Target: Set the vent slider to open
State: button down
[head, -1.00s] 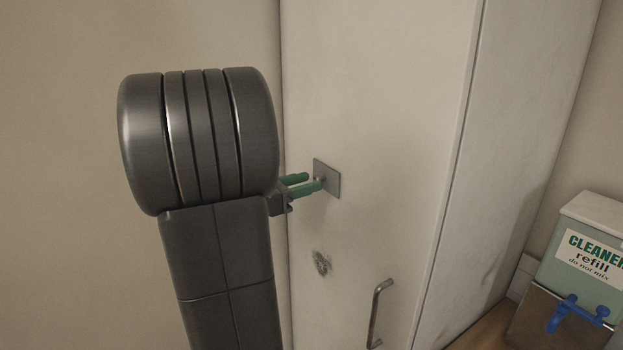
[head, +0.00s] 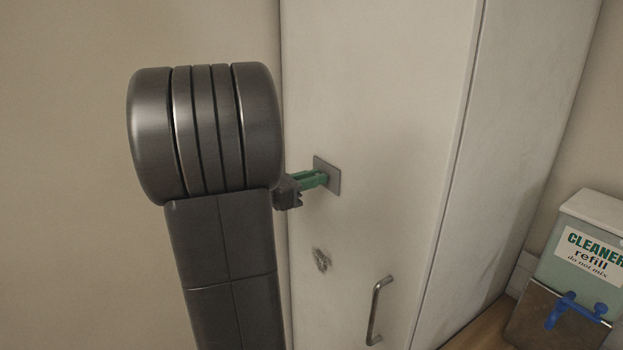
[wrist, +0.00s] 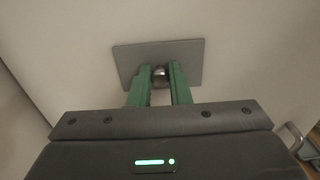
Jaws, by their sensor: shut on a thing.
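The vent slider is a grey square plate (head: 333,176) on the pale cabinet front, with a small rounded metal knob (wrist: 159,72) at its middle. The plate also shows in the wrist view (wrist: 190,52). My gripper (head: 324,178) has green fingers reaching to the plate from the left. In the wrist view its two fingertips (wrist: 160,74) stand on either side of the knob, shut on it. In the head view the fingers hide the knob. I cannot tell from these frames which setting the slider is in.
A metal bar handle (head: 376,311) sits lower on the cabinet front (head: 390,100), with a scuffed grey mark (head: 321,260) above left of it. A cleaner refill box (head: 585,250) with a blue tap stands at the far right. The wall left of the cabinet is bare.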

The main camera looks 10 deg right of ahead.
aim_at(347, 188)
jog(key=s, duration=0.2)
jog(key=s+d, duration=0.1)
jog(key=s, duration=0.1)
jog(key=s+d+b, duration=0.1)
jog(key=s, duration=0.1)
jog(key=shift+s+d, duration=0.25)
jog(key=shift+s, duration=0.15)
jog(key=c, duration=1.4)
grip_release()
jog(key=shift+s, duration=0.15)
jog(key=shift+o, duration=0.2)
jog(key=shift+a, duration=0.1)
jog(key=shift+a, duration=0.2)
jog(key=b+v, duration=0.1)
jog(key=v, duration=1.2)
jog(key=shift+b, duration=0.4)
